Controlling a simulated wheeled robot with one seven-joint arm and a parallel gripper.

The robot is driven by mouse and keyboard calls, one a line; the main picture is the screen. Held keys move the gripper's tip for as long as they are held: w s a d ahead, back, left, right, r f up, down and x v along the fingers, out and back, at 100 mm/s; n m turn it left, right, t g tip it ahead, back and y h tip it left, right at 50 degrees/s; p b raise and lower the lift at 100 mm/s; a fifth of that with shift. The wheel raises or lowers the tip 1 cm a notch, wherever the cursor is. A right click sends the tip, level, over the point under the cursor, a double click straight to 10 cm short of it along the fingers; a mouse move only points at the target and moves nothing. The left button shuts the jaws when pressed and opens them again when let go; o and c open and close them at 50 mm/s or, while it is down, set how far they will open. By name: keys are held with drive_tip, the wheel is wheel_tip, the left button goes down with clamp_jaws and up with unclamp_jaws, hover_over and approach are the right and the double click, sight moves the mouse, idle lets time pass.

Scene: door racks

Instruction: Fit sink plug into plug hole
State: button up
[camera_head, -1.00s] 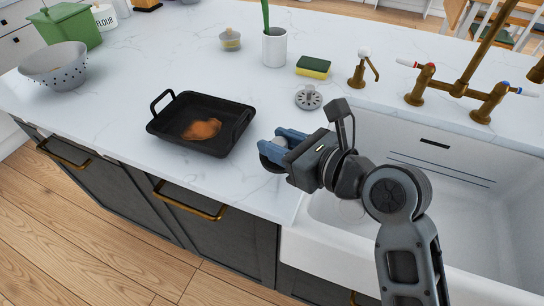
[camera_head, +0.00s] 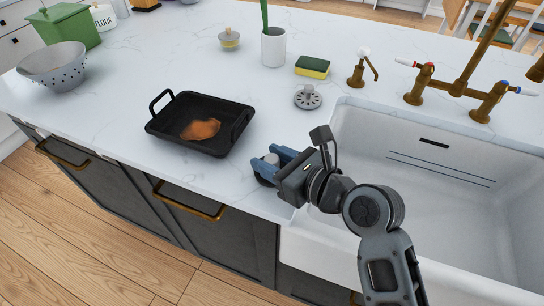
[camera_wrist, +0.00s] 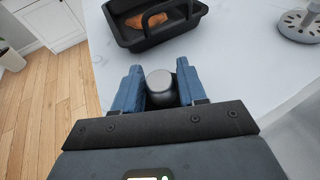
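The sink plug (camera_head: 264,178), a dark round piece with a light grey knob, is between my gripper's blue fingers near the counter's front edge. In the wrist view the plug (camera_wrist: 160,82) shows its pale knob and dark body between the two fingertips. My gripper (camera_head: 272,163) appears shut on it; finger contact is partly hidden. I cannot tell whether the plug's base touches the counter. The white sink (camera_head: 450,215) is to the right. Its plug hole is not visible; my arm covers part of the basin.
A black pan (camera_head: 178,145) with food stands close left of my gripper. A grey perforated disc (camera_head: 308,97) lies near the sink's corner. A sponge (camera_head: 312,66), white cup (camera_head: 273,46), soap dispenser (camera_head: 361,68) and brass tap (camera_head: 460,86) stand behind.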

drive_tip(key=o, duration=0.3)
drive_tip(key=shift+r, duration=0.15)
drive_tip(key=v, duration=1.2)
drive_tip(key=shift+b, duration=0.3)
